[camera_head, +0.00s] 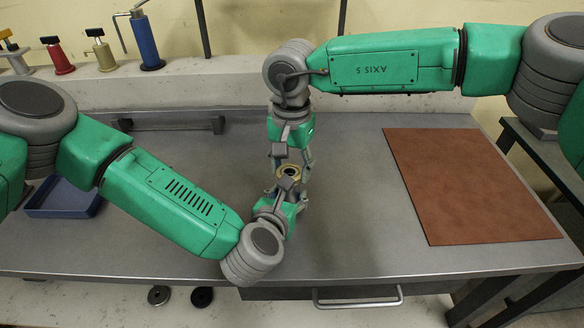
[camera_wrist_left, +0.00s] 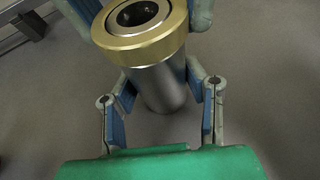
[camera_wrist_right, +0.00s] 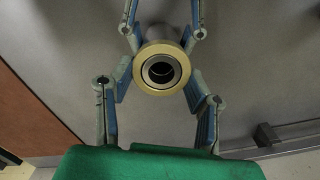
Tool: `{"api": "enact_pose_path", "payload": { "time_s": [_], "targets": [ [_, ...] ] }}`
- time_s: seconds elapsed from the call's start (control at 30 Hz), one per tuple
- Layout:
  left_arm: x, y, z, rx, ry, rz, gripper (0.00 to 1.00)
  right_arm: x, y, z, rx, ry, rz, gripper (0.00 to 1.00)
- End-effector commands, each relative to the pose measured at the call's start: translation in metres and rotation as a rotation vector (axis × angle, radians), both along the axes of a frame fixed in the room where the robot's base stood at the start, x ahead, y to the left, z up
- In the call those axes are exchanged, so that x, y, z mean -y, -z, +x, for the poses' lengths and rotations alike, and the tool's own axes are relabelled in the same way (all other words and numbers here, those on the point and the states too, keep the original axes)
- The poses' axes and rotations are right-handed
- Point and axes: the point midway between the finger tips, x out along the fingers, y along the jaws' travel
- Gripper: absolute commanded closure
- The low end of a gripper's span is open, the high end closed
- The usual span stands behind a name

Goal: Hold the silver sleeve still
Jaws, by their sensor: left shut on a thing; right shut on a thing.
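The silver sleeve (camera_wrist_left: 162,88) stands on the grey bench, with a brass ring (camera_wrist_left: 140,42) around its top. In the head view the brass ring (camera_head: 288,172) shows between my two grippers, while the sleeve below is mostly hidden. My left gripper (camera_head: 284,189) comes from the near side and is shut on the sleeve, one finger on each side. My right gripper (camera_head: 291,163) comes from the far side and is shut on the brass ring. The right wrist view shows the ring (camera_wrist_right: 142,68) from above, with a dark round opening inside it.
A brown mat (camera_head: 465,185) lies on the right of the bench. A blue tray (camera_head: 62,200) is at the left, partly behind my left arm. A grey bar (camera_head: 170,124) stands toward the back. Several coloured tools, including a blue one (camera_head: 146,42), stand on the back ledge.

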Motion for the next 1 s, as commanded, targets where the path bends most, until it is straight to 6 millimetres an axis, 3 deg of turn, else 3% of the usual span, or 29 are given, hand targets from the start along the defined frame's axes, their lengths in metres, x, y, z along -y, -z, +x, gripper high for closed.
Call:
{"api": "enact_pose_path", "payload": {
  "time_s": [0.1, 0.3, 1.0],
  "targets": [
    [-0.0027, 0.0026, -0.0014, -0.005, -0.004, 0.005, 1.00, 0.0046, 0.0005, 0.0061, 0.008, -0.223, -0.011, 0.91],
    [-0.0026, 0.0027, -0.0017, -0.006, -0.003, 0.005, 1.00, 0.0030, 0.0002, 0.0069, 0.009, -0.451, -0.009, 0.91],
    [-0.0025, 0.0033, -0.0016, -0.007, -0.003, 0.005, 1.00, 0.0009, -0.0024, 0.0016, 0.010, -0.453, -0.007, 0.91]
  ]
}}
